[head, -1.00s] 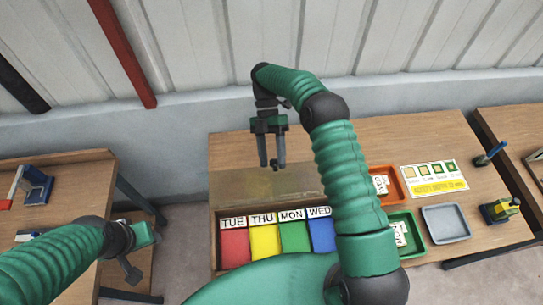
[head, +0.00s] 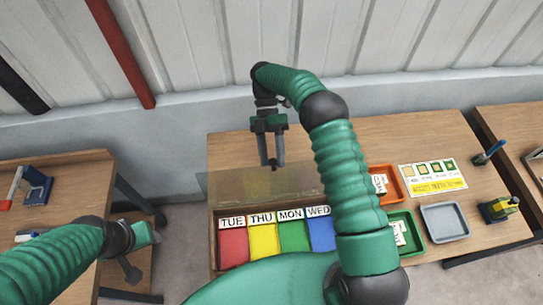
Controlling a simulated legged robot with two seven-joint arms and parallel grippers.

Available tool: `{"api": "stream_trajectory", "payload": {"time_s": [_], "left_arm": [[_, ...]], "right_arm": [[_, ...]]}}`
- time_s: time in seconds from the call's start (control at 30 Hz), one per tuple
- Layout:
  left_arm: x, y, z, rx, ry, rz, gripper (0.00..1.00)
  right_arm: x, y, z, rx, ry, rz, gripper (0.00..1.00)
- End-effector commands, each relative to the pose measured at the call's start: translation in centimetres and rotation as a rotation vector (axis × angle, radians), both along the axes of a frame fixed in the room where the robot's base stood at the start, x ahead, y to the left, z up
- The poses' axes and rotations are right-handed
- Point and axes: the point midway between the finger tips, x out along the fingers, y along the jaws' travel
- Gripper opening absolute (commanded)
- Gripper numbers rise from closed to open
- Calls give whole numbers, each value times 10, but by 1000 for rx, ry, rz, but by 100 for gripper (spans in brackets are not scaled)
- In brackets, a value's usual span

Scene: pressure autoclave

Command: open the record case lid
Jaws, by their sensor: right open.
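The record case (head: 214,243) is a wooden box on the middle table. Its front part is uncovered and shows coloured cards labelled TUE, THU, MON and WED. The see-through brownish lid (head: 235,186) is behind the cards, its left edge sticking out past the table's left edge. I cannot tell its exact tilt. My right gripper (head: 271,164) is open and points down, its fingertips at the lid's far edge; contact is unclear. My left gripper (head: 144,252) is low on the left, away from the case, and its jaw opening is unclear. My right arm hides the case's right side.
An orange tray (head: 400,196), a green tray (head: 416,246) and a grey tray (head: 445,222) stand right of the case. A printed card (head: 432,178) lies behind them. The table behind the lid is bare. A wall closes off the back.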

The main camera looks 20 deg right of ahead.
Motion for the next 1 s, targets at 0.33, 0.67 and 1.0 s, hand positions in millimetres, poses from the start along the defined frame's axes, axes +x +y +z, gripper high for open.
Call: {"api": "stream_trajectory", "payload": {"time_s": [0.33,0.67,1.0], "left_arm": [[0,0,-25,0,1,0,45],[0,0,-49,0,0,0,45],[0,0,-67,0,0,0,45]], "right_arm": [[-8,3,33,1,2,1,49],[-73,29,38,-1,0,1,49],[-140,58,47,0,1,1,49]]}}
